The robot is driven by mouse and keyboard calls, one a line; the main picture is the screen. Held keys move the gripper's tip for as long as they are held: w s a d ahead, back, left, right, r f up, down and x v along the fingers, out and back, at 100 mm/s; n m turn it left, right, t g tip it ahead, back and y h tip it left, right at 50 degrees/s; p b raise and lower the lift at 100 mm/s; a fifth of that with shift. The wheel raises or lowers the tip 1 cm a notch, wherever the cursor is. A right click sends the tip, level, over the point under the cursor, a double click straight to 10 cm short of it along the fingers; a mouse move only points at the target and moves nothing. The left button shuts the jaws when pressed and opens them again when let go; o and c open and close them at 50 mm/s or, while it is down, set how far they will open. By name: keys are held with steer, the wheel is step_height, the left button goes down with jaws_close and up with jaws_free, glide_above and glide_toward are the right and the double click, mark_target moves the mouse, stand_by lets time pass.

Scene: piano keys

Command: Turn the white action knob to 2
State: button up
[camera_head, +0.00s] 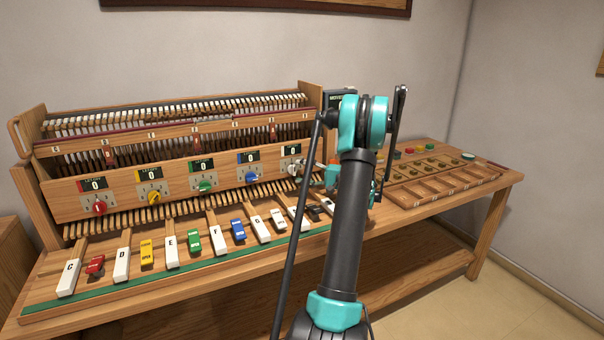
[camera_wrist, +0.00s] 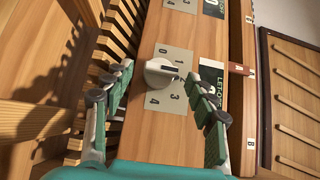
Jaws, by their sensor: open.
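The white action knob (camera_head: 294,169) is at the right end of the row of knobs on the wooden panel. Its small display (camera_head: 291,150) reads 0. In the wrist view the white knob (camera_wrist: 160,71) sits on a grey numbered plate (camera_wrist: 172,102), and a dark mark on it points right, toward the display (camera_wrist: 211,75). My gripper (camera_wrist: 158,82) is open, with one teal-padded finger on each side of the knob. The fingers look apart from the knob; the exact depth gap is unclear. In the head view my arm partly hides the gripper (camera_head: 312,172).
Red (camera_head: 99,208), yellow (camera_head: 154,197), green (camera_head: 206,185) and blue (camera_head: 252,176) knobs sit to the left, each under a display. Lettered keys (camera_head: 121,264) lie in front below. A wooden tray (camera_head: 440,186) and several buttons are on the table to the right.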

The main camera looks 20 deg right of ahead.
steer(key=v, duration=1.2)
